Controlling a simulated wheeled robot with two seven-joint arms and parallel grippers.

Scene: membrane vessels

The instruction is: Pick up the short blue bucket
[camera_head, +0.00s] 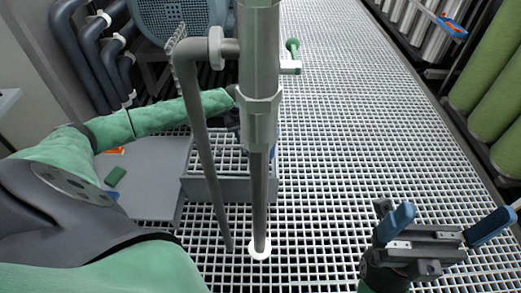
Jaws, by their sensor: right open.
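I cannot make out a short blue bucket in the head view. My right gripper (445,226) is at the lower right, above the grating, with its two blue fingers wide apart and nothing between them. My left arm reaches in from the left. My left gripper (272,140) is mostly hidden behind the vertical pipe; only small dark and blue bits show, so its jaws cannot be read.
A grey vertical pipe (259,60) with a thinner bent pipe (193,100) stands in front of me. A grey box (222,190) is behind it. A blue motor (172,18) and dark pipes are at the upper left. Green cylinders (496,80) line the right. The grating between is clear.

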